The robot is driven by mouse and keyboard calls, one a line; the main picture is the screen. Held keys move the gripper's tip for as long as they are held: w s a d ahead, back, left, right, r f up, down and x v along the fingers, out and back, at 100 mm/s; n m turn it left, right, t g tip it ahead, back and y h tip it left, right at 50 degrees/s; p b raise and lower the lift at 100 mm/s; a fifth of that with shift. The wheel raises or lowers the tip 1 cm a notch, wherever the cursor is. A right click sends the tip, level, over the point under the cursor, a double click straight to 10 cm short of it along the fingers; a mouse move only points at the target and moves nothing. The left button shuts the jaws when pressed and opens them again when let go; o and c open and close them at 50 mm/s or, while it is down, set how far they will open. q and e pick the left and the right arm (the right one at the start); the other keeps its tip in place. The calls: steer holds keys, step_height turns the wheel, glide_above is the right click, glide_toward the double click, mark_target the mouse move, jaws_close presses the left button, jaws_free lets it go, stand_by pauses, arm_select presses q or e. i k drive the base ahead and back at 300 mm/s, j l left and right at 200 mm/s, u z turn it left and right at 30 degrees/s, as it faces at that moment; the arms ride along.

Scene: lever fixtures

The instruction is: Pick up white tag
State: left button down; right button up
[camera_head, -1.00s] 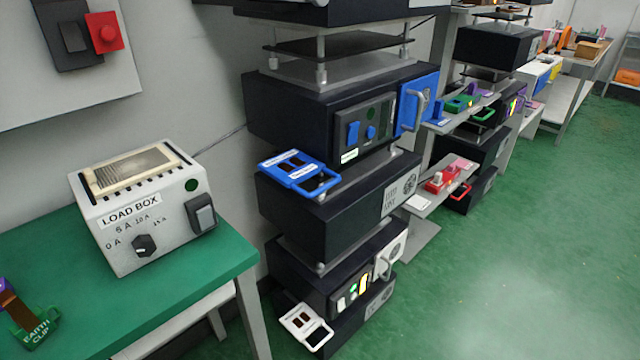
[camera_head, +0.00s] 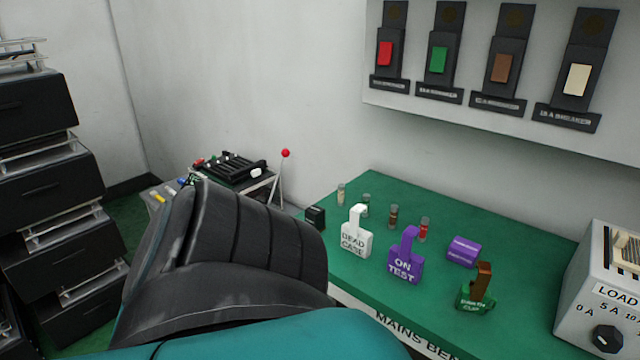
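The white tag (camera_head: 357,241) stands upright on the green bench top (camera_head: 480,238). It has a broad lower part lettered "DEAD CASE" and a narrower stem above. A purple tag (camera_head: 404,262) lettered "ON TEST" stands just right of it. A dark and teal link of my own arm fills the lower left and covers part of the bench's left side. Neither of my grippers shows in this view, so their relation to the tag cannot be seen.
Several small cylinders stand behind the tags, with a purple block (camera_head: 463,251) and a green earth clip (camera_head: 476,291) to the right. The load box (camera_head: 603,290) is at the right edge. A breaker panel (camera_head: 480,85) hangs on the wall above.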

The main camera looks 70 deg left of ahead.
mark_target(356, 239)
steer(key=j+u, duration=0.2)
steer(key=u, duration=1.9)
steer(key=j+z, duration=0.25)
steer(key=j, duration=0.25)
steer(key=j+z, duration=0.3)
steer(key=j, duration=0.2)
steer(key=i, duration=0.05)
